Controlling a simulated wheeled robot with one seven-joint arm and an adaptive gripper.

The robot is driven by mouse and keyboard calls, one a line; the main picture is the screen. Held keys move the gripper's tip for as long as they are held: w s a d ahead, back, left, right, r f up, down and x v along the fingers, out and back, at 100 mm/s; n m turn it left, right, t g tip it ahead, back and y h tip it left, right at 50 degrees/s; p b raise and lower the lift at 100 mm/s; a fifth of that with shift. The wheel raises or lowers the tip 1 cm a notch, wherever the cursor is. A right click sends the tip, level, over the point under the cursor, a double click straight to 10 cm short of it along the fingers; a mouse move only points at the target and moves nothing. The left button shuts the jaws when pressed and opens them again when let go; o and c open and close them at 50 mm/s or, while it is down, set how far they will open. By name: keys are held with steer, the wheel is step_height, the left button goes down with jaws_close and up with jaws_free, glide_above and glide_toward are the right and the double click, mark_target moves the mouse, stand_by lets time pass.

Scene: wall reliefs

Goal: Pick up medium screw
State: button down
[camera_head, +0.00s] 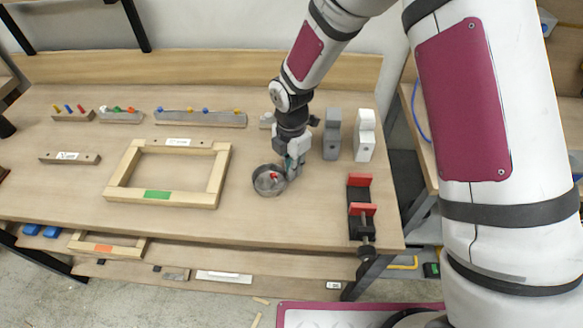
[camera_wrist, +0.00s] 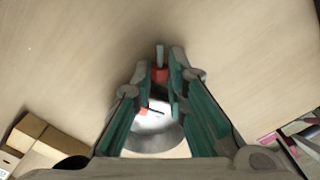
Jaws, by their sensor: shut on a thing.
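My gripper (camera_head: 291,172) is at the right edge of a round metal bowl (camera_head: 261,187) on the table. In the wrist view its green-lined fingers (camera_wrist: 162,76) are shut on a screw (camera_wrist: 160,73) with a red part and a grey shaft between the tips. The bowl (camera_wrist: 155,140) shows behind and between the fingers. Another small red-ended piece (camera_wrist: 146,111) shows at the bowl; the fingers partly hide it. In the head view a red piece (camera_head: 273,175) shows inside the bowl. I cannot tell the screw sizes apart.
A wooden frame (camera_head: 116,190) lies left of the bowl. Grey (camera_head: 332,140) and white (camera_head: 364,143) blocks stand right of my gripper. A red-jawed clamp (camera_head: 361,207) is at the front right. Pegged blocks (camera_head: 201,118) line the back. The table between bowl and clamp is clear.

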steer(key=shift+r, duration=0.65)
step_height(320, 180, up, 2)
steer(key=shift+r+b, duration=0.15)
steer(key=shift+b, duration=0.15)
steer(key=s+d, duration=0.1)
steer(key=s, duration=0.9)
steer(key=s+d+r, duration=0.1)
steer(key=s, duration=0.4)
steer(key=shift+s+d+r, duration=0.1)
steer(key=shift+s+d, duration=0.2)
steer(key=shift+s, duration=0.1)
